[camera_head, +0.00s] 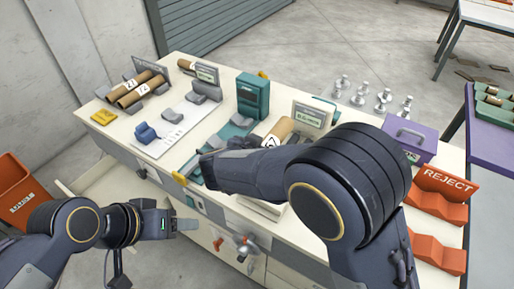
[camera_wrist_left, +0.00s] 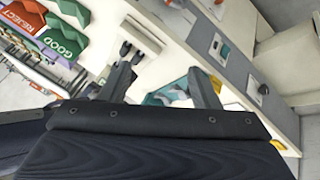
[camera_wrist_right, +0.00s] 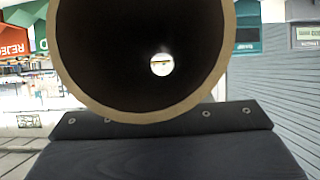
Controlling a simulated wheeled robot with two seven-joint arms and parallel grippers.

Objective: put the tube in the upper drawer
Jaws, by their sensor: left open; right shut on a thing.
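A brown cardboard tube (camera_head: 278,133) with a white label shows just behind my right arm in the head view. In the right wrist view a tube's open end (camera_wrist_right: 228,60) fills the upper middle, very close, and I look through its bore. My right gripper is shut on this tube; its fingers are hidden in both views. My left gripper (camera_head: 186,224) is open and empty in front of the bench; its two fingers stand apart in the left wrist view (camera_wrist_left: 162,86). A cream drawer (camera_head: 105,188) stands pulled out at the bench's left end, partly behind my left arm.
More brown tubes (camera_head: 135,90) lie on a rack at the bench's far left. A teal box (camera_head: 253,96), a display (camera_head: 308,116) and a purple box (camera_head: 408,139) stand on the bench. An orange REJECT tray (camera_head: 441,196) is at the right. An orange bin (camera_head: 18,190) is far left.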

